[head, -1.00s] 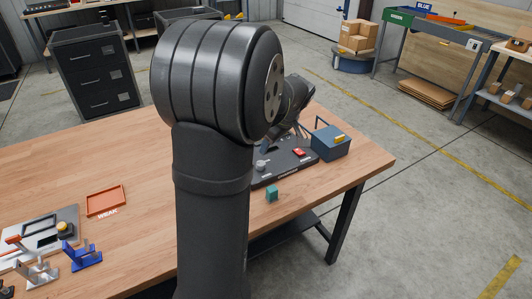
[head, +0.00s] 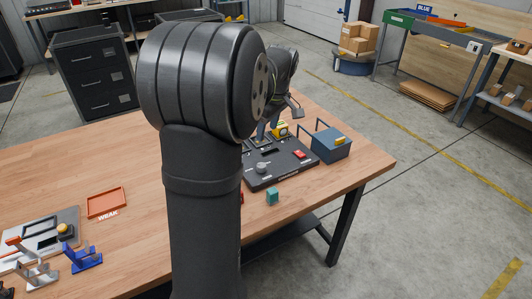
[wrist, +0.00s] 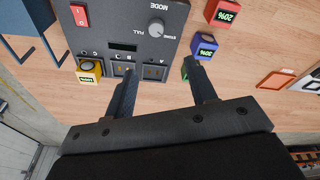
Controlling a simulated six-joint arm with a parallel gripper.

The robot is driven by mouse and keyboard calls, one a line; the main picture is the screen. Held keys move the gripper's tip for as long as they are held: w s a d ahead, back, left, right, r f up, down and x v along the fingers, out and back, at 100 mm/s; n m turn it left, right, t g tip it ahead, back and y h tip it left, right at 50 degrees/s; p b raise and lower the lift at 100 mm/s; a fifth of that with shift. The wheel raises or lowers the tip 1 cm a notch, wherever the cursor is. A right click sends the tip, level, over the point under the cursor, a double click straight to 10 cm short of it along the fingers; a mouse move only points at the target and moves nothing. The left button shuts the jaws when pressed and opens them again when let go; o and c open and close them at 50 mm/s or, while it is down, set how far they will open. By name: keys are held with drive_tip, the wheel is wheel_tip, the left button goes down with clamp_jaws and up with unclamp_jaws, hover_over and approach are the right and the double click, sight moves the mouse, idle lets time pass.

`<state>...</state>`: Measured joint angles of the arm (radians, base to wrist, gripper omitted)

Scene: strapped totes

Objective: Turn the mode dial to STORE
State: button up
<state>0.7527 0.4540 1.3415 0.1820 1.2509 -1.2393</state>
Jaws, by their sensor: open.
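The mode dial (wrist: 155,29) is a round grey knob on the dark control panel (wrist: 183,22), with MODE printed beside it and a STORE label near its edge. I cannot tell for sure which way its pointer faces. It also shows in the head view (head: 261,167) at the panel's near left corner. My gripper (wrist: 161,67) is open and empty, its two fingers spread wide. In the wrist view the dial lies ahead of the fingertips, between their lines and apart from them. In the head view my gripper is over the far side of the panel, partly hidden by my arm.
The panel has a red switch (wrist: 79,15), a small display (wrist: 123,46) and lettered slots. An orange tray (head: 106,202) lies left.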

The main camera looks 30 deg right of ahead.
sight(261, 165)
drive_tip(key=w+f, duration=0.1)
drive_tip(key=f, duration=0.4)
drive_tip(key=w+f+g, duration=0.1)
drive_tip(key=f, duration=0.5)
drive_tip(key=w+f+g+h, duration=0.1)
drive_tip(key=f, duration=0.4)
drive_tip(key=shift+w+a+f, duration=0.15)
drive_tip(key=shift+w+a, duration=0.1)
drive_tip(key=shift+w, duration=0.1)
drive_tip(key=c, duration=1)
drive_tip(key=shift+o, duration=0.2)
drive_tip(key=shift+m, duration=0.4)
drive_tip(key=o, duration=1)
drive_tip(key=shift+c, duration=0.2)
